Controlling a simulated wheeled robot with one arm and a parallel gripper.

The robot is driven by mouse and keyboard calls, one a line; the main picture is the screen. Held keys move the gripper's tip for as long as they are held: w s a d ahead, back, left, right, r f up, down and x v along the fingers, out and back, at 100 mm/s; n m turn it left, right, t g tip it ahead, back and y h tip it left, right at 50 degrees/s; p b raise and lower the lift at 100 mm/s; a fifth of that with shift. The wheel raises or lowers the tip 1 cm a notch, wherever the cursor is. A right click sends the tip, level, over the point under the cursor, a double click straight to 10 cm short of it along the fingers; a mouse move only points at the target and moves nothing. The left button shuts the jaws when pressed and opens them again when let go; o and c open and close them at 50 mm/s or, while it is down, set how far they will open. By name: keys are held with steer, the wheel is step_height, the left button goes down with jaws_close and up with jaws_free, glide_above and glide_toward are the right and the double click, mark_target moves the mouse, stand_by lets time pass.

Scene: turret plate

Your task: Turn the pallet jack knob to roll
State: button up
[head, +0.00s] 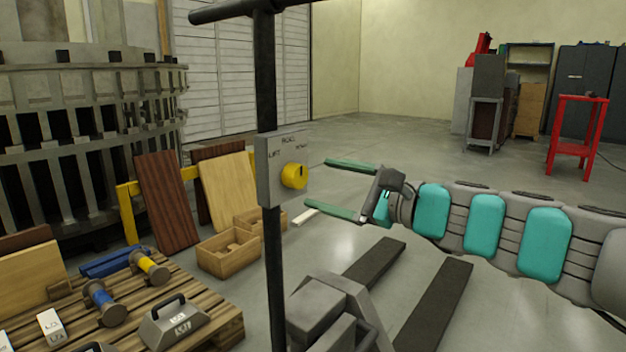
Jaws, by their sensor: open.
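A yellow round knob (294,176) sits on a grey plate (272,150) fixed to the black upright post of the pallet jack (266,90). The plate carries small labels above the knob; one reads like "LIFT" at the left and another like "ROLL" at the top. The knob has a dark mark near its upper right; its exact setting is hard to tell. My gripper (318,186) comes from the right with its two long green fingers spread wide. The fingertips are just right of the knob, one above and one below its height in the picture. The gripper appears empty.
The jack's dark forks (432,305) lie on the floor below my arm. A wooden pallet (215,330) with weights and tools is at the lower left, near a wooden crate (229,251). A red stand (577,140) is far right. Open floor lies behind the gripper.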

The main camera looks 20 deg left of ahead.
steer(key=shift+v, duration=1.25)
steer(key=shift+s, duration=0.1)
steer(key=s+d+f+n+g+h+p, duration=0.25)
steer(key=s+f+n+h, duration=0.2)
steer(key=s+f, duration=0.4)
steer(key=s+d+f+n+g+h+p, duration=0.2)
steer(key=s+f+n+g+h, duration=0.15)
steer(key=s+f+n, duration=0.4)
steer(key=s+d+f+h, duration=0.3)
steer(key=s+d, duration=0.2)
steer(key=d, duration=0.2)
steer(key=s+d+f+n+g+h+p, duration=0.1)
steer(key=s+d+f+h, duration=0.1)
steer(key=s+d+f, duration=0.2)
steer(key=s+d+f+g+h, duration=0.1)
steer(key=s+d+f+h, duration=0.2)
steer(key=s+d, duration=0.3)
steer(key=d, duration=0.3)
steer(key=shift+d+f+h+p, duration=0.15)
steer(key=shift+d+h+p, duration=0.15)
steer(key=shift+d+p, duration=0.1)
